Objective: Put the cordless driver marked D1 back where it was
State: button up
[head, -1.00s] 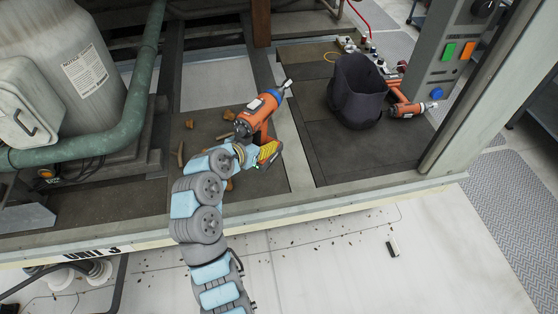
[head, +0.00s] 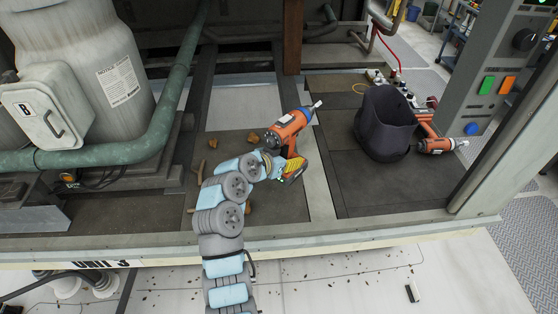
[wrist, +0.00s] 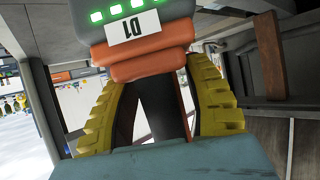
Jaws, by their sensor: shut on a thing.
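The cordless driver D1 (head: 290,127) is orange and dark with a pale chuck pointing up and right. My gripper (head: 290,168) is shut on it, low on its body, and holds it over the dark deck panel of the unit. A second orange driver (head: 437,146) lies on the deck at the right, beside a dark open bag (head: 384,122). Its marking cannot be read.
Several brown scraps (head: 253,137) lie on the deck around my arm. A green pipe (head: 170,100) and a grey tank (head: 75,80) stand at the left. A grey control box (head: 490,85) with coloured buttons stands at the right. Dark deck in front of the bag is clear.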

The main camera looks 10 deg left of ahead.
jog(key=w+d+f, duration=0.1)
jog(key=w+f, duration=0.1)
jog(key=w+d+f, duration=0.2)
jog(key=shift+d+f, duration=0.2)
jog(key=shift+f, duration=0.1)
jog(key=shift+w+d+f+b, duration=0.1)
jog(key=shift+w+d+f, duration=0.05)
jog(key=shift+f, duration=0.65)
jog(key=shift+w+d+f+b, duration=0.1)
jog(key=shift+w+d+f, duration=0.1)
jog(key=shift+f, duration=0.55)
jog(key=shift+w+d+f+b, duration=0.1)
jog(key=shift+w+f, duration=0.05)
jog(key=shift+f, duration=0.65)
jog(key=shift+f, duration=0.15)
jog(key=o, duration=1.2)
jog(key=shift+s+a+r, duration=0.3)
jog(key=shift+r, duration=0.1)
jog(key=shift+s+a+r, duration=0.1)
jog(key=shift+s+a, duration=0.15)
jog(key=shift+s, duration=0.05)
jog(key=shift+p+v, duration=0.35)
jog(key=shift+v, duration=4.75)
